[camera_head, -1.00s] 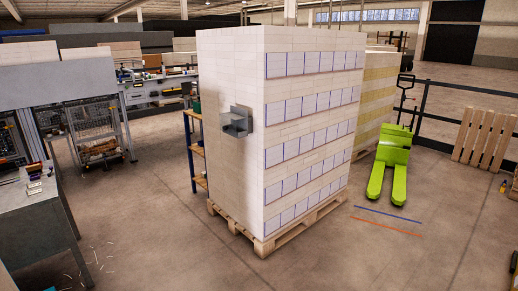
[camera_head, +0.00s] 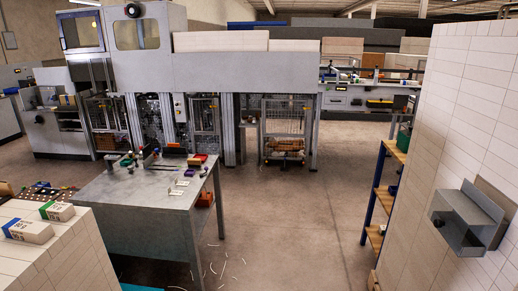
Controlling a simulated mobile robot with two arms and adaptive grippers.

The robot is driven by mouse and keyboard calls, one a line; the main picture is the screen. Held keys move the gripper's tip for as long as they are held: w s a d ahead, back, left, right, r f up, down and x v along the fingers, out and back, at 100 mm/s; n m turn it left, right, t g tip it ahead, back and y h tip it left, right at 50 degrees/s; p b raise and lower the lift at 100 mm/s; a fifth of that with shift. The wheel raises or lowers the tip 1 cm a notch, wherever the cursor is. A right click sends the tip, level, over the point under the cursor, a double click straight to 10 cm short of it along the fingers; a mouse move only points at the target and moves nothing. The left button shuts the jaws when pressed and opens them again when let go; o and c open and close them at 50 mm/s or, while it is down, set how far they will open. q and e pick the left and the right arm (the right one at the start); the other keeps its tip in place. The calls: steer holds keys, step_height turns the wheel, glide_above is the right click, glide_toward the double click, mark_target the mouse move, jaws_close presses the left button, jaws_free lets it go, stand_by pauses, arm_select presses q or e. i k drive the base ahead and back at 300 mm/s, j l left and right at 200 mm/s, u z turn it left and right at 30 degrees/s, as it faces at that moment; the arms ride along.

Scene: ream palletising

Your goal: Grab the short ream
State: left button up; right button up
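Two white reams lie on top of a white stack (camera_head: 70,262) at the lower left. The nearer ream (camera_head: 30,232) has a blue band at its end and dark print. The farther ream (camera_head: 58,211) has a green band and looks shorter in the picture. I cannot tell for certain which one is the short ream. Neither of my grippers shows in the head view.
A grey metal table (camera_head: 150,205) with small tools stands right of the reams. A grey machine (camera_head: 245,72) lies behind it. A tall white stack (camera_head: 450,130) with a grey metal box (camera_head: 462,222) stands at the right. Bare floor (camera_head: 300,220) lies between.

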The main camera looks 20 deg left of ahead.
mark_target(57, 212)
steer(key=i+u, duration=0.3)
steer(key=u, duration=0.15)
steer(key=i+u, duration=0.4)
steer(key=i+l+u, duration=0.2)
steer(key=u, duration=0.25)
steer(key=i+l+u, duration=0.25)
steer(key=u, duration=0.15)
steer(key=i+l+u, duration=0.2)
steer(key=u, duration=0.25)
steer(key=i+l+u, duration=0.1)
steer(key=l+u, duration=0.3)
steer(key=l, duration=0.1)
